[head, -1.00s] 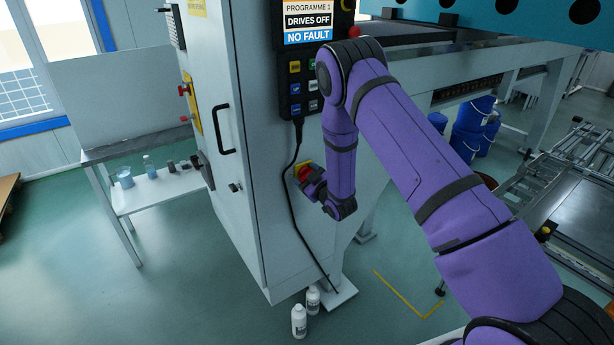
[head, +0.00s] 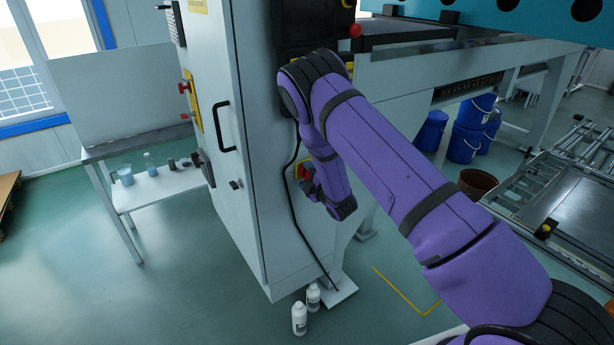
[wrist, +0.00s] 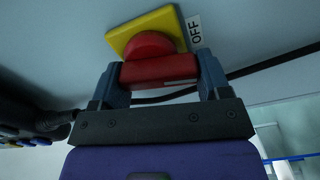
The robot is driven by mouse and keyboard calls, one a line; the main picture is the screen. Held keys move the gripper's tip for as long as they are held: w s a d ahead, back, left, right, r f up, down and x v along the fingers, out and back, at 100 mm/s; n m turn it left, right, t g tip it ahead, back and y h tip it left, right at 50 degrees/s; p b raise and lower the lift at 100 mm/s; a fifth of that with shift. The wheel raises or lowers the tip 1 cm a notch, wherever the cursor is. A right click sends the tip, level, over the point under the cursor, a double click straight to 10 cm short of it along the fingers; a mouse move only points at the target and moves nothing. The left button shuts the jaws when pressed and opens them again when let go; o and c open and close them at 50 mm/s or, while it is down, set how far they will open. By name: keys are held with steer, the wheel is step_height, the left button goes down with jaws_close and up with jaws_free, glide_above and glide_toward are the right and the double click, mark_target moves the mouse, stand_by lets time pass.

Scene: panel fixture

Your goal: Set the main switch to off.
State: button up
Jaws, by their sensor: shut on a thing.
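The main switch is a red rotary handle on a yellow plate on the side of the grey cabinet. In the wrist view the red handle (wrist: 158,69) lies crosswise between my fingers, with its round red hub and the yellow plate (wrist: 122,38) behind it. A white label reading OFF (wrist: 195,30) sits beside the plate's right corner. My gripper (wrist: 163,76) is shut on the handle, one blue-grey finger at each end. In the head view the switch (head: 303,172) shows only in part; my forearm and wrist cover much of it.
The control panel (head: 300,25) above the switch has a dark screen, and my arm covers its buttons. A black cable (head: 288,205) hangs just left of the switch. Two white bottles (head: 299,318) stand on the floor by the cabinet foot. Blue buckets (head: 466,135) stand at the right.

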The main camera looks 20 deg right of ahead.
steer(key=shift+f+n, duration=0.15)
steer(key=shift+n, duration=0.95)
steer(key=o, duration=0.9)
steer(key=shift+s, duration=0.1)
steer(key=v, duration=1)
steer(key=shift+s+d, duration=0.15)
steer(key=shift+s, duration=0.15)
